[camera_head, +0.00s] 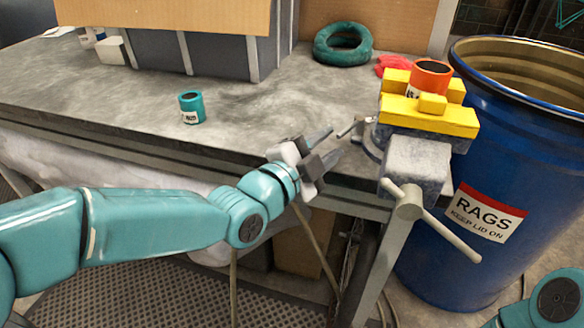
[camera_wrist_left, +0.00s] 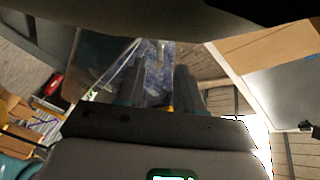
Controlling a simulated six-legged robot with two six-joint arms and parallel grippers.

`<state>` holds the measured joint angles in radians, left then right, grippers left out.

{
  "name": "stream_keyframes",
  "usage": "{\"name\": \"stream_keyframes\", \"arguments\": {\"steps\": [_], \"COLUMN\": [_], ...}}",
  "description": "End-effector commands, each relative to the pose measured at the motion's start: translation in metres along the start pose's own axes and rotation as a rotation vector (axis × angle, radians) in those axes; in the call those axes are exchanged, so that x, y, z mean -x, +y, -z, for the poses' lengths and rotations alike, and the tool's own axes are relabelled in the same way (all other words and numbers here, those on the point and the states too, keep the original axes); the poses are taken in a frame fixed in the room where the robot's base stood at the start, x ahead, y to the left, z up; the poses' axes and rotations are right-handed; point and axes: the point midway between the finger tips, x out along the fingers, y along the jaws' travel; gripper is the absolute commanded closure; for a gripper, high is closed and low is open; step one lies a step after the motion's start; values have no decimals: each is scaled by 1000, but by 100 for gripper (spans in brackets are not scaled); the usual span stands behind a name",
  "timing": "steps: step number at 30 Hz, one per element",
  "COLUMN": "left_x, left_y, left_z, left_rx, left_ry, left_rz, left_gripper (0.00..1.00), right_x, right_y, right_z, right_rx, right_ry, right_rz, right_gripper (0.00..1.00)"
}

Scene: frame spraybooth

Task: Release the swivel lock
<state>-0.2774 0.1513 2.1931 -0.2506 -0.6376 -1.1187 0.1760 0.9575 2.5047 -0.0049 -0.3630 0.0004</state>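A grey bench vise (camera_head: 415,165) with yellow jaws (camera_head: 430,118) is mounted at the front right corner of the workbench. It grips an orange cylinder (camera_head: 431,75). A small metal lever, apparently the swivel lock (camera_head: 347,129), sticks out to the left of the vise's base. My left gripper (camera_head: 330,148) is open and empty, with its fingertips just left of and slightly below that lever, apparently apart from it. Its two fingers also show in the left wrist view (camera_wrist_left: 158,88), with a gap between them. My right gripper is out of view.
A blue rags drum (camera_head: 490,160) stands right of the vise. The vise's long handle (camera_head: 445,232) hangs in front. A teal cup (camera_head: 191,107), a teal ring (camera_head: 343,44) and a red cloth (camera_head: 390,65) lie on the workbench (camera_head: 80,85). The bench's middle is clear.

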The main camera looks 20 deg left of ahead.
Motion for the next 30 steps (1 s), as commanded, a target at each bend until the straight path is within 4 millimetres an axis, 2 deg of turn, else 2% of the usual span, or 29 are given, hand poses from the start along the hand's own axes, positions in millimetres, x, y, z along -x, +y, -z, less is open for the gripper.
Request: {"name": "stream_keyframes", "arguments": {"steps": [1,6,12,18,27,28,30], "left_x": [15,62,107,126,129,129,129], "left_y": [-1,-2,-1,0,0,0,0], "left_z": [0,0,1,0,1,1,1], "left_rx": [0,0,-1,-1,0,0,-13], "left_ry": [-1,-2,-1,-1,-1,-1,0], "left_rz": [3,6,6,4,2,2,2], "left_gripper": [64,64,64,64,64,67,90], "right_x": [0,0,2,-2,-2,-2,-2], "right_y": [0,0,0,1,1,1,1], "right_z": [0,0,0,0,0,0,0], "right_rx": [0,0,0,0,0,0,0], "right_ry": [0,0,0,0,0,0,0], "right_rz": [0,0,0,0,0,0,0], "right_gripper": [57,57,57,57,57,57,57]}}
